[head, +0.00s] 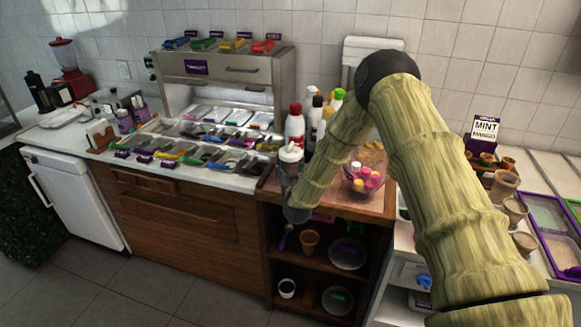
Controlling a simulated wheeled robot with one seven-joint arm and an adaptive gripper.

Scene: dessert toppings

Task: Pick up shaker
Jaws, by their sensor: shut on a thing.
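A white shaker (291,154) with a lid stands upright at the front left of the wooden counter. My gripper (289,174) is at its lower part, in front of the counter's edge, and is shut on it. The gripper and arm hide the shaker's lower part. Whether its base touches the counter cannot be told. My arm reaches in from the right and covers the middle of the wooden counter.
Close behind the shaker stand several bottles (296,127). A clear bowl (364,180) with pink and yellow items is to the right. The topping trays (208,140) are to the left. Shelves below hold a brown cup (309,242) and clear bowls.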

